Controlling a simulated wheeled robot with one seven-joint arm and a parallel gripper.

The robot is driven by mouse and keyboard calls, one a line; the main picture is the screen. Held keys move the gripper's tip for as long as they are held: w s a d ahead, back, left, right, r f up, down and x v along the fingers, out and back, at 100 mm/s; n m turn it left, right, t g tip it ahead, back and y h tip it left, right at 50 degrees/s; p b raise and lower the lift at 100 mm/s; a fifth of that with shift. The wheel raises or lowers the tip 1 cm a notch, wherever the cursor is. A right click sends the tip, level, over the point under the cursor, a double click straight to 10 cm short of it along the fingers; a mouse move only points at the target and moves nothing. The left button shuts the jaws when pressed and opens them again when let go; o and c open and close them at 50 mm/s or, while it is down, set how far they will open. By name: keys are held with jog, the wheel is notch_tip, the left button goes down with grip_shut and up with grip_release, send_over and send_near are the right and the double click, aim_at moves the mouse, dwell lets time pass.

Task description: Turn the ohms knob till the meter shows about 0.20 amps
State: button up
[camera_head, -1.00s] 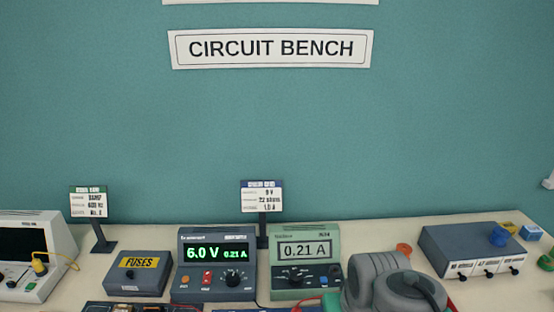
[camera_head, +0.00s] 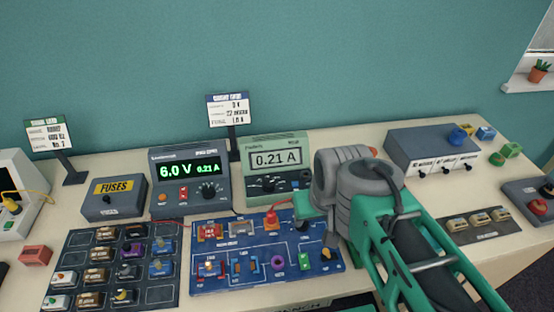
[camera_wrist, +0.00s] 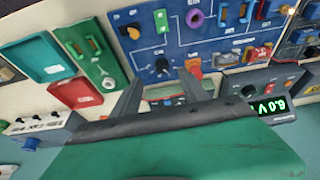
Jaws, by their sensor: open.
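The green meter (camera_head: 276,160) stands at the back of the bench in the head view and reads 0.21 A. The blue circuit board (camera_head: 215,283) lies in front of it. In the wrist view a black knob (camera_wrist: 162,66) on this board shows just beyond my gripper (camera_wrist: 161,76), between the lines of its fingers. My gripper is open, and contact with the knob cannot be told. Labels are too small to read, so which one is the ohms knob is unclear. My arm hides part of the board in the head view.
A power supply (camera_head: 188,181) left of the meter shows 6.0 V and 0.21 A. An orange-red part (camera_wrist: 194,67) stands close beside the black knob. A fuses box (camera_head: 115,199), a parts tray (camera_head: 72,270) and a grey switch box (camera_head: 433,145) surround the board.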

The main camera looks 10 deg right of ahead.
jog(key=shift+s, duration=0.1)
jog(key=w+f+g, duration=0.1)
jog(key=f, duration=0.1)
jog(key=w+f+g+p, duration=0.1)
jog(key=f, duration=0.1)
jog(key=w+f+g+p, duration=0.1)
jog(key=f, duration=0.1)
jog(key=shift+f+m+g, duration=0.2)
jog(key=shift+m+g, duration=0.1)
jog(key=w+m, duration=0.1)
jog(key=w+r+m, duration=0.1)
jog(key=w, duration=0.2)
jog(key=shift+w+r+m, duration=0.25)
jog(key=shift+r+m, duration=0.1)
jog(key=shift+m, duration=0.05)
jog(key=m, duration=0.1)
jog(key=r+m, duration=0.1)
jog(key=shift+s+r+m, duration=0.1)
jog(key=shift+s+m, duration=0.05)
jog(key=shift+m, duration=0.55)
notch_tip(320, 180, down, 8)
jog(key=shift+r+p, duration=0.1)
jog(key=shift+p, duration=0.5)
grip_shut()
